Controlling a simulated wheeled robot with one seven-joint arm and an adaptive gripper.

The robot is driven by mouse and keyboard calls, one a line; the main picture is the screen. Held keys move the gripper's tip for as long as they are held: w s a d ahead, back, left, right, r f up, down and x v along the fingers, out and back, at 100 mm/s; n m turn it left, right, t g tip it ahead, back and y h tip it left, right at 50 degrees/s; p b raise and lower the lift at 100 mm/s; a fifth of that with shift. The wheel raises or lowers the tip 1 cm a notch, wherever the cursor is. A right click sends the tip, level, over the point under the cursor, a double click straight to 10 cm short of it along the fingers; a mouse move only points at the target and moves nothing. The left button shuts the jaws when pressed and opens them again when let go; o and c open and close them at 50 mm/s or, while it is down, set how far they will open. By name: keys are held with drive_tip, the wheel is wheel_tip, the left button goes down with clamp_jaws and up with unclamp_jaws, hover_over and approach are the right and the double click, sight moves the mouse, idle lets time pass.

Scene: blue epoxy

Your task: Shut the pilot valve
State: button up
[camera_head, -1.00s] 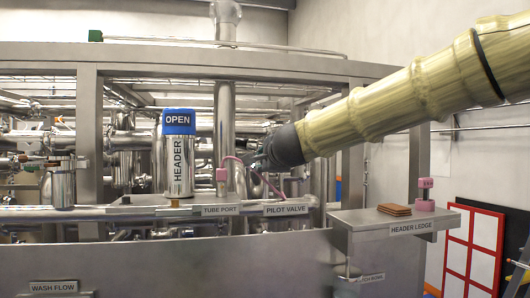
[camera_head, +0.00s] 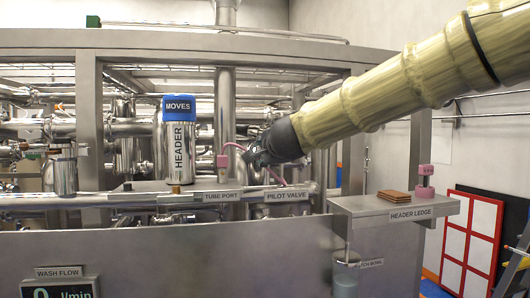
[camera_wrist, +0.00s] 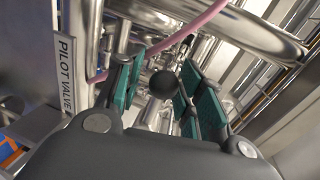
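The PILOT VALVE label (camera_head: 287,196) is on the skid's front rail, and it also shows at the left in the wrist view (camera_wrist: 65,75). My gripper (camera_head: 252,157) reaches in from the right above this label. In the wrist view its green-padded fingers (camera_wrist: 163,90) stand apart, with a dark round knob (camera_wrist: 163,84) in the gap between them. The knob looks like the valve's handle end; I cannot tell whether the pads touch it. The header canister (camera_head: 179,150) stands upright to the left, its blue band reading MOVES. The valve body is hidden in the head view.
A pink tube (camera_head: 232,147) runs behind my gripper from the tube port, and crosses the wrist view (camera_wrist: 190,32). Steel pipes crowd the space around the fingers. The header ledge (camera_head: 370,207) at right holds brown plates (camera_head: 393,196) and a pink fitting (camera_head: 425,182).

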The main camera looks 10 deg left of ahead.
drive_tip(key=shift+r, duration=0.1)
drive_tip(key=shift+s+d+r, duration=0.2)
drive_tip(key=shift+s+d, duration=0.05)
drive_tip(key=shift+s, duration=0.25)
drive_tip(key=v, duration=1.1)
drive_tip(key=shift+f, duration=0.1)
drive_tip(key=shift+a, duration=0.1)
idle(1.0)
